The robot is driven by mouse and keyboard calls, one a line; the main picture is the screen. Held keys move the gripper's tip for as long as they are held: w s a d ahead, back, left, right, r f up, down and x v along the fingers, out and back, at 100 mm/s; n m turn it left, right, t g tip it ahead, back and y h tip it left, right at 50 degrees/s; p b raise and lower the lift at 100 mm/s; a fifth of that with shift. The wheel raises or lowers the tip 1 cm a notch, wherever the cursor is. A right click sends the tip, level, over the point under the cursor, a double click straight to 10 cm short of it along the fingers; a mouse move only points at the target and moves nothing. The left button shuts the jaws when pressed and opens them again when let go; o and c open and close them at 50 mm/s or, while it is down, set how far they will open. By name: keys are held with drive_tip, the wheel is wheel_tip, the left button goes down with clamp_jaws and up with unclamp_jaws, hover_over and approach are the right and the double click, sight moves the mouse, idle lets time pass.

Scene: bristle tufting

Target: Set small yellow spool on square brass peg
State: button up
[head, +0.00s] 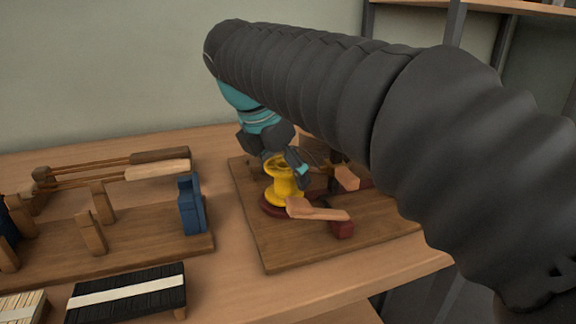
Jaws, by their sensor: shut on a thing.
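The small yellow spool (284,183) is upright above or on a dark red round base (272,207) on the right-hand wooden board. My gripper (288,164) comes down from above and is shut on the spool's upper part. The spool hides part of the round base, and I cannot tell whether its bottom touches it. The square brass peg does not show, so I cannot tell whether the spool is around it.
A light wooden piece (318,211) with a dark red block (342,229) lies close in front of the spool. A rack with wooden handles (158,170) and a blue block (191,207) stands left. A black bristle bundle (128,291) lies at front left. My arm covers the right.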

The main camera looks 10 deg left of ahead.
drive_tip(key=shift+f, duration=0.25)
idle(0.7)
drive_tip(key=o, duration=1.2)
drive_tip(key=shift+o, duration=0.2)
drive_tip(key=v, duration=1.2)
drive_tip(key=shift+d, duration=0.1)
